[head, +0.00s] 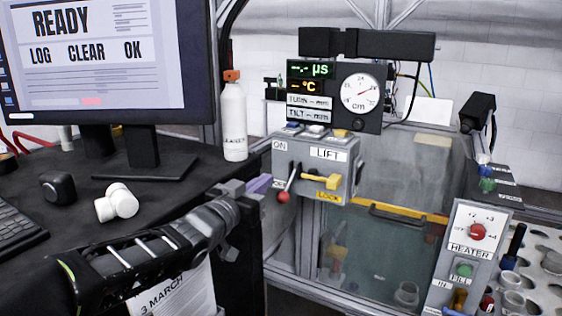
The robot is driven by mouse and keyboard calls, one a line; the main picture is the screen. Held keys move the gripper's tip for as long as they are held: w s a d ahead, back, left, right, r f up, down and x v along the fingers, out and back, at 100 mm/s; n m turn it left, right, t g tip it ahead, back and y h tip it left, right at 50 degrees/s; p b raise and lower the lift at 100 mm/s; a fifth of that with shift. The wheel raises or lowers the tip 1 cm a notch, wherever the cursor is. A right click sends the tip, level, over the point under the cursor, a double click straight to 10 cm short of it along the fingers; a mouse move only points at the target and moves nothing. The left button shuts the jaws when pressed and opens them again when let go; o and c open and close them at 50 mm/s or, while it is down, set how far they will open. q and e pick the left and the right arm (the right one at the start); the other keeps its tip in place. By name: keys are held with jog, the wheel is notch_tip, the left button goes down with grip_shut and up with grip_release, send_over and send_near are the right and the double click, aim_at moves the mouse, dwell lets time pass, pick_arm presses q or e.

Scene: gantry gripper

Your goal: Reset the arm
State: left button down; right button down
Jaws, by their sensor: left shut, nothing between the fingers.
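My left gripper (262,184) reaches in over the desk edge, shut and empty, with its purple-grey fingertips at the left side of the grey LIFT box (351,172). Whether the fingertips touch the box I cannot tell. The box carries a lever with a red knob (283,197), hanging down by the ON label, and a yellow LOCK handle (322,181). The red knob is just right of my fingertips. Several buttons sit on top of the box. My right gripper is not in view.
A monitor (90,112) reading READY and a white cleaner bottle (234,118) stand on the dark desk. A glass tank with a yellow bar (392,214) is right of the box. A HEATER panel (465,245) and a holed rack (540,262) are at right.

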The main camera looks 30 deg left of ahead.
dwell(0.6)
pick_arm(q)
jog(key=d+f+n+g+h+p, duration=0.1)
jog(key=d+f+g, duration=0.3)
jog(key=f, duration=0.7)
jog(key=d+f+g, duration=0.1)
jog(key=d+f, duration=0.4)
jog(key=f, duration=0.5)
jog(key=d+f+n+g+h+p, duration=0.1)
jog(key=d+f+g, duration=0.3)
jog(key=f, duration=0.7)
jog(key=s+d+f+g+h+p, duration=0.1)
jog(key=s+d+f+g, duration=0.1)
jog(key=s+d+f, duration=0.4)
jog(key=s+d+f+g, duration=0.1)
jog(key=s+d+f, duration=0.35)
jog(key=f, duration=0.45)
jog(key=s+d+f+g, duration=0.2)
jog(key=s+d+f, duration=0.2)
jog(key=s, duration=0.4)
jog(key=s+d+f+g+h+p, duration=0.1)
jog(key=s+d+f+g, duration=0.2)
jog(key=s, duration=0.6)
jog(key=shift+s+d+f+g+h, duration=0.2)
jog(key=shift+d+f+g+h, duration=0.15)
jog(key=shift+f, duration=0.2)
